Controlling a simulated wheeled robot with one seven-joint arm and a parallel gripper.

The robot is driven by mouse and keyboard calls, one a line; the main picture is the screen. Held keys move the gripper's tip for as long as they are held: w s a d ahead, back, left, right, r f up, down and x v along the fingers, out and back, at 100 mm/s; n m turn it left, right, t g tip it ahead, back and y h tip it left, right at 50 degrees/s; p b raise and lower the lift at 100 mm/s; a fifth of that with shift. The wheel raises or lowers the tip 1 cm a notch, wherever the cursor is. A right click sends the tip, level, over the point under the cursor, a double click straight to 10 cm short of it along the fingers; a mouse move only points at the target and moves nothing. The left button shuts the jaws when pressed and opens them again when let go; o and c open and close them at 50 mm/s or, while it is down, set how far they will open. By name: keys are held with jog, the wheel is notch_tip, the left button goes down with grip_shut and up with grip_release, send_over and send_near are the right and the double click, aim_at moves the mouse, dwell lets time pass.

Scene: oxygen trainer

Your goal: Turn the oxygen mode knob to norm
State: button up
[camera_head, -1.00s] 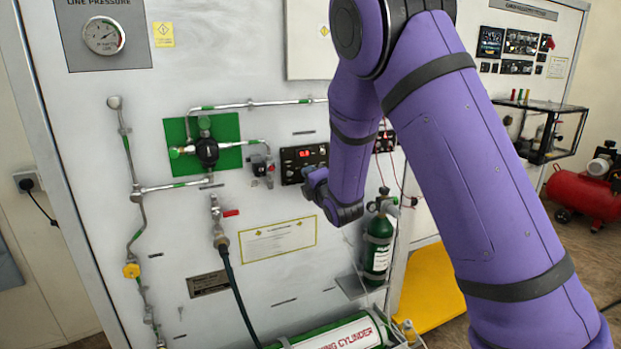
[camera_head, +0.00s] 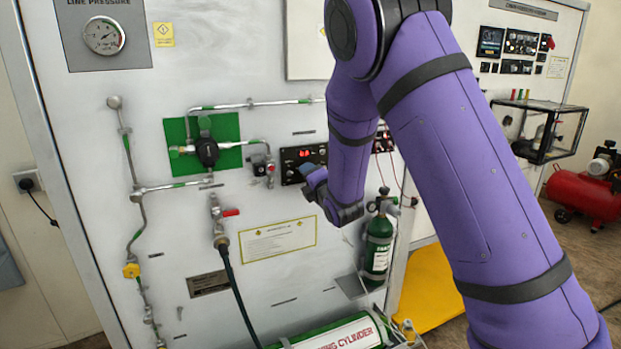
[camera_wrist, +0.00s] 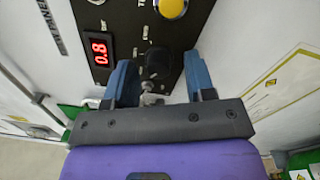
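A black knob (camera_wrist: 158,62) sits on the dark control panel in the wrist view. A small metal toggle (camera_wrist: 150,88) shows just below it. My gripper (camera_wrist: 157,66) has its two blue fingers apart, one to the left of the knob and one to the right, with a visible gap on each side. Whether the fingertips reach the panel face cannot be told. In the head view the dark panel (camera_head: 291,168) is partly covered by my gripper (camera_head: 308,171), and the knob cannot be made out there. The knob's pointer and mode labels are not readable.
A red display reading 0.8 (camera_wrist: 99,48) is left of the knob, and a yellow button (camera_wrist: 172,8) is above it. A green-backed regulator (camera_head: 207,152), a red-handled valve (camera_head: 231,212) and a green cylinder (camera_head: 377,248) are nearby.

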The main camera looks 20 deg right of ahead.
jog(key=s+d, duration=0.1)
jog(key=s, duration=0.9)
jog(key=shift+s+d+f, duration=0.15)
jog(key=shift+s+d, duration=0.05)
jog(key=shift+s, duration=0.15)
